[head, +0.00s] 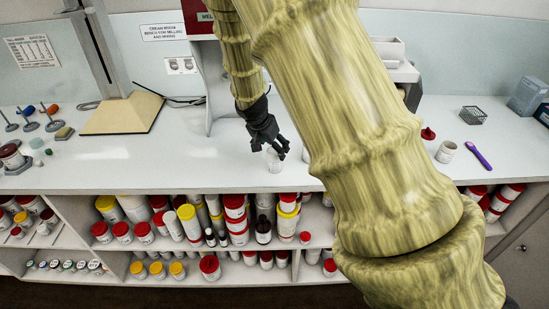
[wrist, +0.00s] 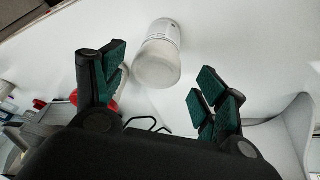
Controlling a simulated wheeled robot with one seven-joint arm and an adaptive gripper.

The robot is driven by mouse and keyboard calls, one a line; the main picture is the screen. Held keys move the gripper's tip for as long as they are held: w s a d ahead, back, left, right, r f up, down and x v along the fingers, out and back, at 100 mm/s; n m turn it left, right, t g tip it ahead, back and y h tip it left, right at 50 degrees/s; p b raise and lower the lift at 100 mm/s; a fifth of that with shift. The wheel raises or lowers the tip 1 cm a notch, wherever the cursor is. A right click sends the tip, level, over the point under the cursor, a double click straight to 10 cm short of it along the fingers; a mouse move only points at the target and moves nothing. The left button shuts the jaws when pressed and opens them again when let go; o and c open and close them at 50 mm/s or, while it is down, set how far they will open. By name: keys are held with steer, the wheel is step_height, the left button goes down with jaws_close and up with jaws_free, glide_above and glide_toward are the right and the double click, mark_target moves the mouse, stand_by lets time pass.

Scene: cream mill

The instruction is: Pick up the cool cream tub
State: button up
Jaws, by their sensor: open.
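A small white tub (head: 274,160) stands near the front edge of the bench, just below my gripper (head: 268,146). I cannot read its label, so I cannot tell whether it is the cool cream tub. In the wrist view the tub (wrist: 158,52) shows a pale round end and a band of small print, beyond the gap between my fingers (wrist: 162,75). My gripper is open and nothing is held. In the head view the fingers partly overlap the tub's top; I cannot tell whether they touch it.
Another white tub (head: 446,152) stands at the right, near a red lid (head: 428,133) and a purple tool (head: 478,156). A stand with a tan base (head: 122,113) is at the left. Shelves of tubs (head: 200,225) lie below the bench. The bench left of my gripper is largely clear.

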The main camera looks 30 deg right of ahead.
steer(key=shift+x, duration=0.9)
steer(key=shift+s+p+x, duration=0.2)
steer(key=shift+p+x, duration=1.15)
steer(key=shift+x, duration=0.15)
steer(key=shift+p+x, duration=0.3)
steer(key=shift+x, duration=0.85)
steer(key=c, duration=1.1)
